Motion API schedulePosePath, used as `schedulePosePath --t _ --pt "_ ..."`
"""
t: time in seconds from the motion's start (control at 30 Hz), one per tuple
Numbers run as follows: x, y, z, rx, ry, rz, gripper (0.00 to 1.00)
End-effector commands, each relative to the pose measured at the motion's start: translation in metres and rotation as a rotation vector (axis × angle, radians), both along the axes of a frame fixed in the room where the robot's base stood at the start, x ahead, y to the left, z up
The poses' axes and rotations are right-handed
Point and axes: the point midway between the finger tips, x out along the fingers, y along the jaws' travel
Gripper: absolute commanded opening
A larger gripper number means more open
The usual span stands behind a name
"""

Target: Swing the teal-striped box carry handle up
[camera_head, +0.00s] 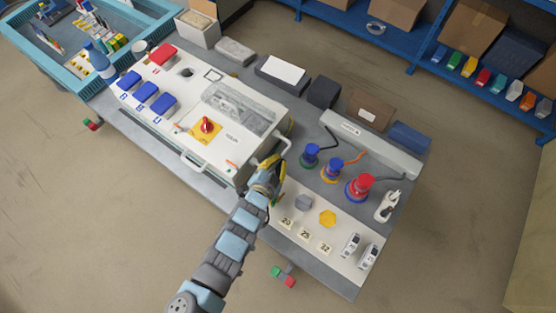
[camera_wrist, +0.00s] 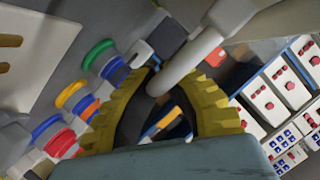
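A white socket box (camera_head: 232,140) with a red rotary switch on a yellow plate stands in the middle of the bench. I cannot make out a teal stripe on it. A pale looped handle (camera_head: 194,162) shows at its front side. My gripper (camera_head: 273,162), with yellow fingers, is at the box's right end in the head view. In the wrist view, my gripper (camera_wrist: 168,78) has its fingertips apart, and a pale grey bar (camera_wrist: 190,62), seemingly a carry handle, reaches between them. Whether either finger touches the bar is unclear. The bar's far end is partly hidden.
Right of my gripper stand green, yellow and red plug-sockets (camera_head: 332,170) with cables. A pale panel with number tags (camera_head: 305,235) lies at the front right. A teal crate (camera_head: 70,60) is at upper left, blue shelves (camera_head: 415,55) behind. Floor in front is mostly clear.

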Motion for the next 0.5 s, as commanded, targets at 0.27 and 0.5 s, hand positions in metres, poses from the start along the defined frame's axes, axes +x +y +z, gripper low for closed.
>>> schedulePosePath --t 0.27,0.5 --pt "0.0005 0.0008 0.0015 -0.016 0.01 0.001 0.0" --pt "0.0007 0.0007 0.0016 -0.016 0.009 0.002 0.33"
